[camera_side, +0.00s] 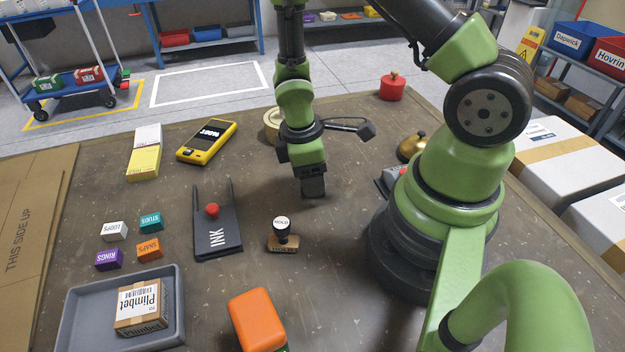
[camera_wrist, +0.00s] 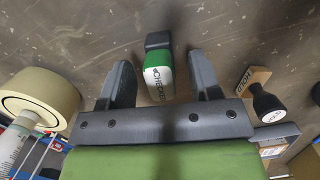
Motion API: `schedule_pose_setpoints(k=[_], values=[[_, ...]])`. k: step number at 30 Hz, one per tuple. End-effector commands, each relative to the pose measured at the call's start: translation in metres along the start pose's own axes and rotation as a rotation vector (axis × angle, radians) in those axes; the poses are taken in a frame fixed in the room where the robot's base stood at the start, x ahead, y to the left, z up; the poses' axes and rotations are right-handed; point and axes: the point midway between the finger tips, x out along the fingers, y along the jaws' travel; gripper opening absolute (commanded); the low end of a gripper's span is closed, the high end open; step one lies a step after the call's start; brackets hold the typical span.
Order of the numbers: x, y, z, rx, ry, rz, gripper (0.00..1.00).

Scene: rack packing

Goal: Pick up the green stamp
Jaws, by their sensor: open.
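The green stamp (camera_wrist: 158,72) shows in the wrist view, with a green and white body marked "CHECKED" and a dark end. It lies between the two fingers of my gripper (camera_wrist: 160,62), with a gap visible on each side. My gripper is open and appears to hold nothing. In the side view my gripper (camera_side: 313,188) points down over the middle of the table. I cannot make out the green stamp there; my gripper may hide it.
A black "HOLD" stamp (camera_side: 283,236) on a wooden base stands nearby, left of my gripper. A tape roll (camera_side: 271,122) is behind it.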

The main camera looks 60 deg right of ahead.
Motion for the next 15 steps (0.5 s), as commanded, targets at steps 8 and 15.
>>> schedule_pose_setpoints(k=[8,15], values=[[0.013,-0.001,0.0,0.001,0.001,-0.005,0.57],[0.014,-0.001,-0.001,0.002,0.003,-0.005,0.57]])
